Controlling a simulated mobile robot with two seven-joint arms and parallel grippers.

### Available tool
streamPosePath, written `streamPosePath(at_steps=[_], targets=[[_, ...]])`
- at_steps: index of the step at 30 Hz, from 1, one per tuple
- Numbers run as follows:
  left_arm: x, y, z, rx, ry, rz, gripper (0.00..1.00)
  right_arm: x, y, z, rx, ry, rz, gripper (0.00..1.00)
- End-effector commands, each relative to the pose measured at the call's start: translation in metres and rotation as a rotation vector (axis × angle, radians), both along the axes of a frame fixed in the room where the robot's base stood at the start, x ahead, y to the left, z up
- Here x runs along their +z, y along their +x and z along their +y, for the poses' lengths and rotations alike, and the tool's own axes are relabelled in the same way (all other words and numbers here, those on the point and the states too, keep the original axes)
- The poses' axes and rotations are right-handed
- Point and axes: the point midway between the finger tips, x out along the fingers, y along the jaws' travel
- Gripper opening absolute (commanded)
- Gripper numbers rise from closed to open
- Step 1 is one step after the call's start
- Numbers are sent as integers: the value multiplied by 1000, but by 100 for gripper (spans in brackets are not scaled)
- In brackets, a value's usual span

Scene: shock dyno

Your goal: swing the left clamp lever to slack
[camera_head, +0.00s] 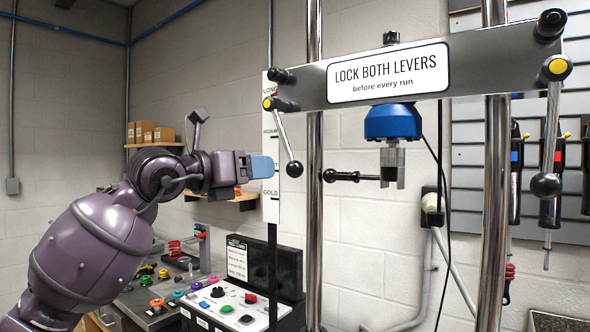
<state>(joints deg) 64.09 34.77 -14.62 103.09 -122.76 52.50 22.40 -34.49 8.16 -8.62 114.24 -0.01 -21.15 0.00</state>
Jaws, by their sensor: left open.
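The left clamp lever (284,136) hangs from a yellow-capped hub at the left end of the crossbeam. It slants down and to the right to a black ball knob. My left gripper (262,167) comes in from the left at about the knob's height. Its blue fingertips appear close to the left of the knob, with a small gap in the picture; the depth between them is hard to judge. The gripper is open, seen from the side, with nothing visible in it. My right gripper is out of view.
The crossbeam (300,87) spans two chrome columns (314,200). The right clamp lever (551,125) hangs nearly straight down. A blue load cell (393,121) and a horizontal black-knobbed handle (345,176) sit between the columns. A white scale board (270,205) stands behind my fingertips. A control box (240,308) is below.

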Motion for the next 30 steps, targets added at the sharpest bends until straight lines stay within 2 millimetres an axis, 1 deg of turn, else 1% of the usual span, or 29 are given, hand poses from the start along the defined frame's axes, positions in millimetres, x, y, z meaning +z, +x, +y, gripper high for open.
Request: streamPosePath(at_steps=[5,15,18,24,30], targets=[[2,13,-16,-4,-2,0,63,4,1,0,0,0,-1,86],[2,52,-58,-5,-3,0,63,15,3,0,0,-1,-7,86],[2,60,-67,-4,-3,0,63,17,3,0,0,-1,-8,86],[1,69,-76,-4,-2,-2,63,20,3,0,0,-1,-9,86],[0,71,-78,-4,-2,-2,63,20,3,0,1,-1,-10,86]])
